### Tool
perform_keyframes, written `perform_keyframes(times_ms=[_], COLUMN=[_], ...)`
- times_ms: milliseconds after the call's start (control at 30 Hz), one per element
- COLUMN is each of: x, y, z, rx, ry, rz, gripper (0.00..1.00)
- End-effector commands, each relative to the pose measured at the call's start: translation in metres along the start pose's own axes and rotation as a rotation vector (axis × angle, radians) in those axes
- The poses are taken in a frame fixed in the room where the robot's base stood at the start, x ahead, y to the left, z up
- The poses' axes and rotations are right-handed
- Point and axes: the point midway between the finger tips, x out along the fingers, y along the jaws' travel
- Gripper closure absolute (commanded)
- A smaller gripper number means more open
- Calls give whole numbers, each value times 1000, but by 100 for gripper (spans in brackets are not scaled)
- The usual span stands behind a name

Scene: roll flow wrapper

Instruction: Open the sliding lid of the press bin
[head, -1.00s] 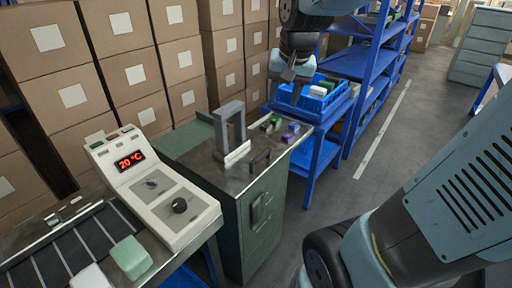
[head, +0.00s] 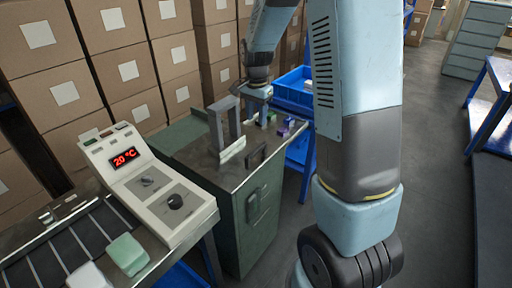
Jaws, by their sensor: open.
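A green cabinet (head: 262,232) with a bare metal top (head: 203,160) stands in the middle of the head view; it appears to be the press bin. A dark bar handle (head: 257,156) sits on the top near its front right edge. An upright grey frame (head: 215,130) on a pale base stands on the top, left of the handle. My gripper (head: 257,112) is open above the far part of the top, behind the handle and close to the frame's right side. It looks empty and apart from the handle. I cannot tell which part of the top slides.
Small green and purple blocks (head: 286,128) lie at the top's far right. A blue crate (head: 293,92) stands behind. Stacked cartons (head: 120,50) line the back. Open floor (head: 430,150) is at right.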

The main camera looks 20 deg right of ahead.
Motion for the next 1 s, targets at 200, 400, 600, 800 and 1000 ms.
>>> perform_keyframes(times_ms=[200, 400, 600, 800, 1000], x=[22, 57, 92, 120, 135], y=[0, 0, 0, 0, -1], z=[0, 0, 0, 0, 1], rx=[3, 2, 2, 1, 0], ry=[-2, -2, -2, -2, 0], rz=[3, 3, 4, 3, 1], gripper=[55, 55, 55, 55, 55])
